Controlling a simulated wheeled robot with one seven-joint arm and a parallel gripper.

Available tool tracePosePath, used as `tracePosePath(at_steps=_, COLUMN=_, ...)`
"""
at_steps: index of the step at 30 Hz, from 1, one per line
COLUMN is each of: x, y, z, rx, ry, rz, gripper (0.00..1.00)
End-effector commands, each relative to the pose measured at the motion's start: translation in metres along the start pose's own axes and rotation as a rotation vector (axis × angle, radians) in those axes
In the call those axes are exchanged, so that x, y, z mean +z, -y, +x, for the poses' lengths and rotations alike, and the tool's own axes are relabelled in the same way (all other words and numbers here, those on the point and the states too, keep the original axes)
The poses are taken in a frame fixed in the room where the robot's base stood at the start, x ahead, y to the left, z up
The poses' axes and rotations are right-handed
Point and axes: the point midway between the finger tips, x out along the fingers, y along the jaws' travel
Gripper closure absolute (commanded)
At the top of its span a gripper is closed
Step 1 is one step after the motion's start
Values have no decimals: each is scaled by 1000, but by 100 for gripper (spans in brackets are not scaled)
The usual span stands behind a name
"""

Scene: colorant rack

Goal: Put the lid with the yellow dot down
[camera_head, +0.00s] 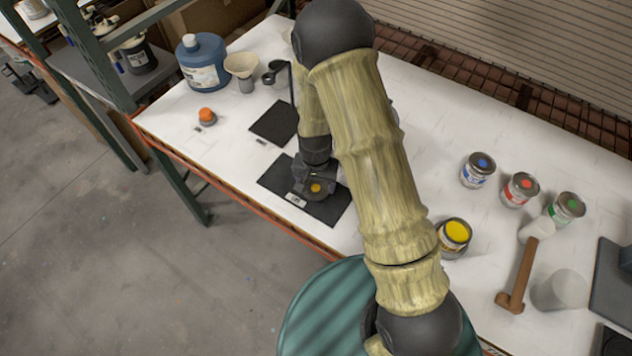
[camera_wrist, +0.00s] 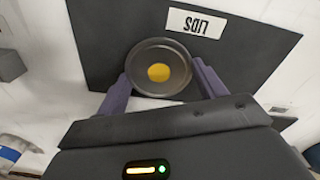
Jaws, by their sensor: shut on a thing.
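The lid with the yellow dot (camera_wrist: 158,72) is a round dark metal disc, lying flat between the two purple fingers of my gripper (camera_wrist: 160,77) in the wrist view. My gripper is shut on its rim. Below the lid is a black mat (camera_wrist: 105,40) with a white label reading LIDS (camera_wrist: 196,23). In the head view my gripper (camera_head: 314,186) and the lid (camera_head: 316,188) are over this mat (camera_head: 328,208), near the table's front edge. I cannot tell whether the lid touches the mat. An open can of yellow paint (camera_head: 455,235) stands to the right, partly behind my arm.
A mallet (camera_head: 520,275) and a translucent cup (camera_head: 559,291) are nearer.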

Motion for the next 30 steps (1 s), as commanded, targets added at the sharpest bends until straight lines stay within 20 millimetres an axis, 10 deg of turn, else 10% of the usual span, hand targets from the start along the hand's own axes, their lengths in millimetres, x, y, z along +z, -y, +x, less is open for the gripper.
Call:
tracePosePath(at_steps=2, x=0, y=0, z=4, rx=0, ry=0, rz=0, gripper=51)
tracePosePath(at_steps=3, x=0, y=0, z=2, rx=0, ry=0, rz=0, gripper=22)
tracePosePath(at_steps=6, x=0, y=0, z=2, rx=0, ry=0, rz=0, gripper=8)
tracePosePath(at_steps=19, x=0, y=0, z=-5, rx=0, ry=-1, rz=-1, gripper=8)
tracePosePath(at_steps=30, x=-1, y=0, z=-53, rx=-2, ry=-4, rz=-1, gripper=8)
